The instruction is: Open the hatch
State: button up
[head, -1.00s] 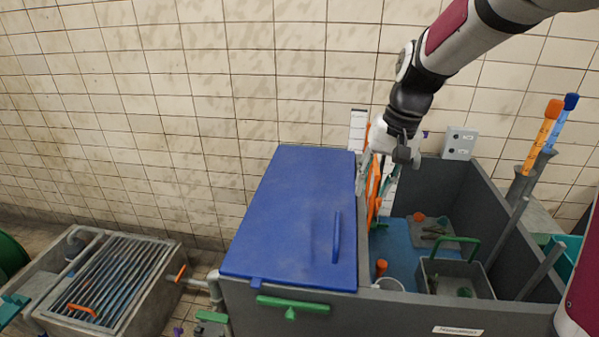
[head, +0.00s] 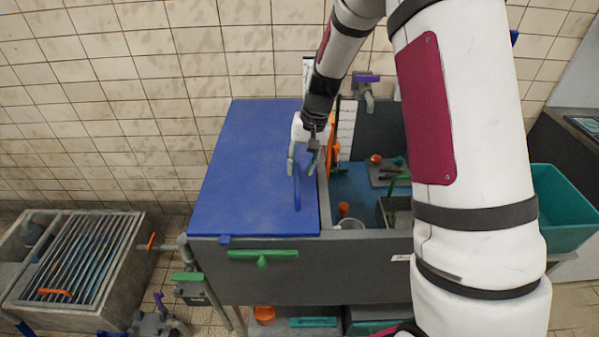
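The hatch is a flat blue lid (head: 248,165) lying shut over the left part of a grey bin (head: 330,270). A blue bar handle (head: 297,188) stands on the lid near its right edge. My gripper (head: 303,170) is above the right side of the lid, pointing down, at the far end of the handle. Its fingers are apart, one on either side of the handle in this view. I cannot tell whether they touch it. A green handle (head: 262,254) is on the bin's front, below the lid's front edge.
A grated basin (head: 75,260) stands left, a teal crate (head: 565,210) right. The tiled wall is behind.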

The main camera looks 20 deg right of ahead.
aim_at(298, 177)
jog(key=shift+a+f, duration=0.15)
jog(key=shift+f, duration=0.65)
jog(key=shift+a+f, duration=0.1)
jog(key=shift+f, duration=0.65)
grip_shut()
jog(key=shift+w, duration=0.1)
